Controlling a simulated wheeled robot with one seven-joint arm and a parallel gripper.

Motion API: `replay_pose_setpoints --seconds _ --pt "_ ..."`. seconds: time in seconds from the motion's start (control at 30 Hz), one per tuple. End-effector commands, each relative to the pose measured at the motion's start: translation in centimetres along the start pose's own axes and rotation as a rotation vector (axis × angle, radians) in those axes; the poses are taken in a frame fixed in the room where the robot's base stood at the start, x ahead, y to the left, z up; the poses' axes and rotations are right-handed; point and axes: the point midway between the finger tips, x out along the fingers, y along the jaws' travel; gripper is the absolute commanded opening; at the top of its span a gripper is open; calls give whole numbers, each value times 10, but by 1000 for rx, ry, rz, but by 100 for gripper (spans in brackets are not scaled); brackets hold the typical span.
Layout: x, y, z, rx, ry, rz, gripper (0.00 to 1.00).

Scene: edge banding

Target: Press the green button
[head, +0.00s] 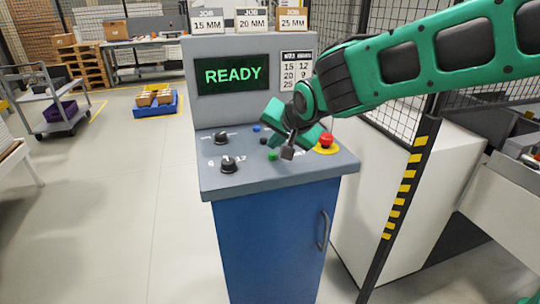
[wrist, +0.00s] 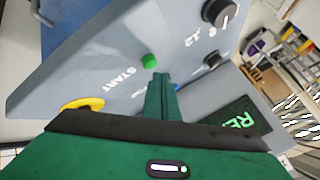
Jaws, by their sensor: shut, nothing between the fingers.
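The green button (head: 272,155) sits on the sloped grey top of the control console (head: 225,185). In the wrist view the green button (wrist: 149,61) stands beside the word START, just beyond my fingertips. My gripper (head: 288,152) is shut and empty, with its tip close to the right of the button in the head view. In the wrist view my gripper (wrist: 161,78) points at the panel near the button. I cannot tell whether the tip touches the button. The console screen (head: 233,75) reads READY in green.
A red emergency button (head: 327,140) on a yellow base is right of my gripper. Black knobs (head: 228,165) and a small blue button (head: 256,128) share the panel. A striped post (head: 407,190) and mesh fence stand to the right.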

Motion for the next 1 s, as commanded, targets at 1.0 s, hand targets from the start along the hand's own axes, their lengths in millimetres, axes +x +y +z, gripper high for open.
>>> replay_pose_setpoints --seconds 1.0 --pt "5 3 4 -1 0 0 0"
